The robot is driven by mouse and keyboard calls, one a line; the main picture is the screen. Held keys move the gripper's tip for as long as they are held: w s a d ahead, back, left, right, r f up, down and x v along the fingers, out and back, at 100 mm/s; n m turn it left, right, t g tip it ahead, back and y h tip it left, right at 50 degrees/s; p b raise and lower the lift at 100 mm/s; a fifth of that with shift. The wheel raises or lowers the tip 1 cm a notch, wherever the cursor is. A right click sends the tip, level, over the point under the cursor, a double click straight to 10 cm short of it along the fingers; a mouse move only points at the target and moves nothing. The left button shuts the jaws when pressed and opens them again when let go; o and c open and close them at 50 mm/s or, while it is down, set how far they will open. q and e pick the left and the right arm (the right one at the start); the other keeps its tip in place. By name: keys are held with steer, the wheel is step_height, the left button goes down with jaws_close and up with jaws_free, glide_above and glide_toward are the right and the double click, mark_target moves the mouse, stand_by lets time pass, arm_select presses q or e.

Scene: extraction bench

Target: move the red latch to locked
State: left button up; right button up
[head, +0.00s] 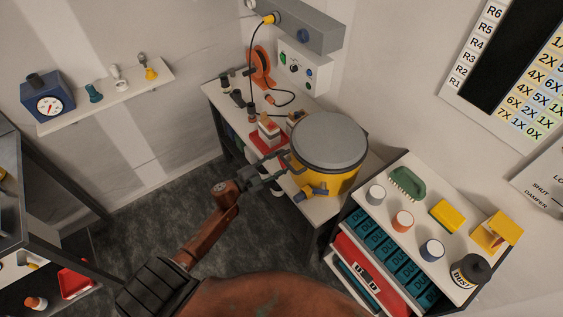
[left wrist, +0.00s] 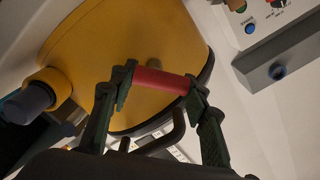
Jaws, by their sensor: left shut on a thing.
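The red latch (left wrist: 160,81) shows in the left wrist view as a short red bar at the side of a yellow drum (left wrist: 120,50). My left gripper (left wrist: 158,84) is shut on the latch, one finger at each end of the bar. In the head view the yellow drum (head: 328,182) with its grey lid (head: 330,140) stands on the bench, and my left gripper (head: 273,170) reaches its left side. The latch cannot be made out there. I cannot tell from these views whether it is at locked. My right gripper is not in view.
A red and white stand (head: 268,134) and an orange reel (head: 262,66) are behind my gripper on the bench. A grey-blue spout (left wrist: 32,103) sticks out of the drum. A shelf unit (head: 400,235) with cups and a yellow block (head: 447,215) stands at right.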

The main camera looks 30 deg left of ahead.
arm_select(q)
steer(key=m, duration=0.2)
steer(key=m+b, duration=0.1)
steer(key=m, duration=0.1)
steer(key=m+b, duration=0.1)
steer(key=m, duration=0.1)
steer(key=shift+s+d+f, duration=0.15)
steer(key=shift+d+f, duration=0.05)
steer(key=shift+d, duration=0.05)
steer(key=shift+d+m+b, duration=0.1)
steer(key=shift+m+b, duration=0.25)
steer(key=shift+m, duration=0.75)
steer(key=o, duration=1.2)
steer(key=shift+r, duration=0.15)
steer(key=shift+v, duration=4)
